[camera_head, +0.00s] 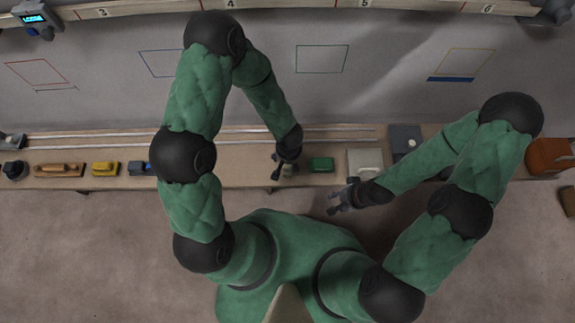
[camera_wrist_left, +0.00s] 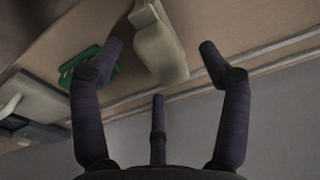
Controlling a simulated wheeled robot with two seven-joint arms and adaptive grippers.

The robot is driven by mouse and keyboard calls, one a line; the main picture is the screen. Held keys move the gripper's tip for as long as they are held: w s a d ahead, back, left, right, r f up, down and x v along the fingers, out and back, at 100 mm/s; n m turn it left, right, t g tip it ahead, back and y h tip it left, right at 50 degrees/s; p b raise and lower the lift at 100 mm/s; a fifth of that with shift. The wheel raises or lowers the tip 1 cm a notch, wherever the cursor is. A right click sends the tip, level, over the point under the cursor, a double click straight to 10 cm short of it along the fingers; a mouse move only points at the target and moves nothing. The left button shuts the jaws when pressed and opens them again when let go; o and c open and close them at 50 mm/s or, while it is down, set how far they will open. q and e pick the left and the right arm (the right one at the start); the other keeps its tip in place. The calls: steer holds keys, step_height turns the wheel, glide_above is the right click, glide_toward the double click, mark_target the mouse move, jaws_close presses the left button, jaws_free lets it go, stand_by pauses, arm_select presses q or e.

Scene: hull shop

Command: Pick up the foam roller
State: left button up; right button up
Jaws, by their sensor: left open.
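A pale beige object with a rounded end and a narrower raised part, which looks like the foam roller (camera_wrist_left: 165,55), lies on the bench in the left wrist view. It stands between the spread fingers of my left gripper (camera_wrist_left: 162,62), which is open. No finger clearly closes on it. In the head view my left gripper (camera_head: 282,172) is over the bench, and the beige object (camera_head: 290,169) is partly hidden by it. My right gripper (camera_head: 336,202) is in front of the bench edge, empty, with its fingers apart.
A green item (camera_head: 320,164) lies just right of the left gripper, with a pale box (camera_head: 365,161) beyond. A blue item (camera_head: 139,169), a yellow item (camera_head: 105,168) and a brown wooden tool (camera_head: 58,170) line the bench (camera_head: 240,178) leftward. An orange-brown box (camera_head: 548,155) is far right.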

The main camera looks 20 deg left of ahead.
arm_select(q)
steer(key=shift+w+d+f+b, duration=0.1)
steer(key=shift+w+f+b, duration=0.1)
steer(key=shift+f+b, duration=1.05)
steer(key=shift+w+f+b, duration=0.2)
steer(key=shift+f+b, duration=0.6)
steer(key=shift+f, duration=0.7)
steer(key=shift+r, duration=0.1)
steer(key=c, duration=1.3)
